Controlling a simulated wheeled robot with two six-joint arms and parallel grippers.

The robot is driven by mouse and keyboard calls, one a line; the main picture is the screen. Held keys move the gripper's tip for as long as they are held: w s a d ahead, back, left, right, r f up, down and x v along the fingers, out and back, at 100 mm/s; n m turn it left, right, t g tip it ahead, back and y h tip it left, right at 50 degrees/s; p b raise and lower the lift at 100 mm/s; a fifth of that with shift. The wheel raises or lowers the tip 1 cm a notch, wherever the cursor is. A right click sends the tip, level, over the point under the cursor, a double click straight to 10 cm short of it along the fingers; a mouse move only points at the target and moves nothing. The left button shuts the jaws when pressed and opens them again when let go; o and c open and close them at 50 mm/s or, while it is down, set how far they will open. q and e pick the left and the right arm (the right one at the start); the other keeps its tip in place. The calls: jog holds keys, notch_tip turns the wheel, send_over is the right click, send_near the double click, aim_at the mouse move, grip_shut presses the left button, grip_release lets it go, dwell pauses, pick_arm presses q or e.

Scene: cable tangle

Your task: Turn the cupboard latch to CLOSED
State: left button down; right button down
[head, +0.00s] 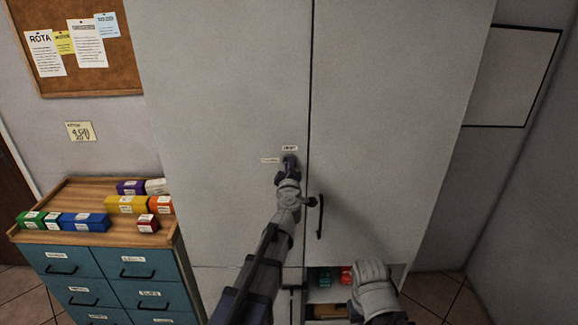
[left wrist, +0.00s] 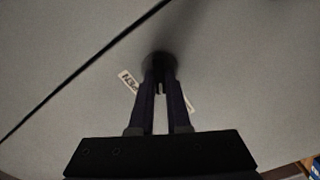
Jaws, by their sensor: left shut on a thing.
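The grey cupboard (head: 225,80) has a small dark latch on its left door, mostly hidden by my left gripper (head: 289,166) in the head view. In the left wrist view the round dark latch (left wrist: 160,63) sits at the tips of my left gripper (left wrist: 160,88), which is shut on it. One label (head: 289,148) is just above the latch and another (head: 270,160) is to its left; both are too small to read surely. The latch's exact angle is hidden. My right arm's grey end (head: 373,287) is low in front of the right door; its fingers do not show clearly.
A black door handle (head: 320,216) is on the right door, close to my left wrist. Below is an open shelf (head: 322,295) with small red and green items. A blue drawer unit (head: 105,270) with coloured boxes stands left. The upper cupboard front is clear.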

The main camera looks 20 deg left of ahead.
pick_arm(q)
jog(key=n, duration=0.5)
jog(key=shift+f, duration=0.1)
jog(key=shift+n, duration=0.4)
dwell(0.3)
jog(key=c, duration=0.9)
grip_release()
jog(key=shift+s, duration=0.1)
jog(key=v, duration=0.7)
jog(key=shift+s+d, duration=0.1)
jog(key=shift+s, duration=0.25)
